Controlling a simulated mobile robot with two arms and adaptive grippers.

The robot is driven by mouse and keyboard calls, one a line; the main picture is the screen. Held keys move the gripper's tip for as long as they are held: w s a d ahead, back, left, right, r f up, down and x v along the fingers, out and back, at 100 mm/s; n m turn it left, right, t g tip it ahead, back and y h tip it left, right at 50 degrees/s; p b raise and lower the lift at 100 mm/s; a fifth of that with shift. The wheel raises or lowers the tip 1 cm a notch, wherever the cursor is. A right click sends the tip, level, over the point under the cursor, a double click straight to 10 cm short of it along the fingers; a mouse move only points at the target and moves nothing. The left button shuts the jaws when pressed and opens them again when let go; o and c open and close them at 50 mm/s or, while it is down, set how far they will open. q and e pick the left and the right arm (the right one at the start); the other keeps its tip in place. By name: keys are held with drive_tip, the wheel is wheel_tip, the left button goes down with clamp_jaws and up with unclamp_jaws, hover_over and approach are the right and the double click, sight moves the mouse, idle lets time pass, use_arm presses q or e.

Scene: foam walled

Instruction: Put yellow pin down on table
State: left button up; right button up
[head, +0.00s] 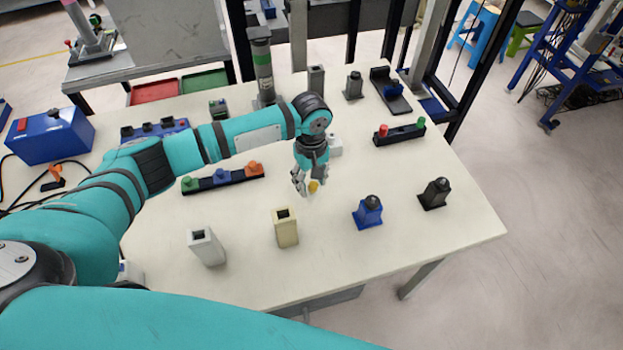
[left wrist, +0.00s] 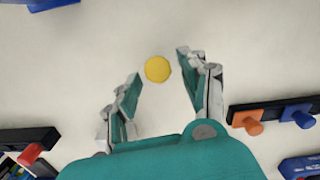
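The yellow pin (head: 313,187) stands on the white table (head: 345,262) just below my left gripper (head: 304,183) in the head view. In the left wrist view, the yellow pin (left wrist: 158,69) shows as a round yellow top between and slightly beyond the spread fingertips of my left gripper (left wrist: 160,68). A gap shows on each side, so the fingers do not look closed on it. My left gripper is open and points down. My right gripper is not in view.
A beige block (head: 285,227), a white block (head: 206,246), a blue block (head: 369,212) and a black block (head: 434,193) stand nearer the front edge. A black rack (head: 222,178) with coloured pins lies left, another (head: 399,134) right. The tabletop around the pin is clear.

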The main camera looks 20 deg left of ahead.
use_arm(q)
wheel_tip(320, 180, up, 12)
drive_tip(key=b, duration=0.1)
drive_tip(key=shift+w+a+r, duration=0.15)
drive_tip(key=shift+w, duration=0.1)
idle(0.7)
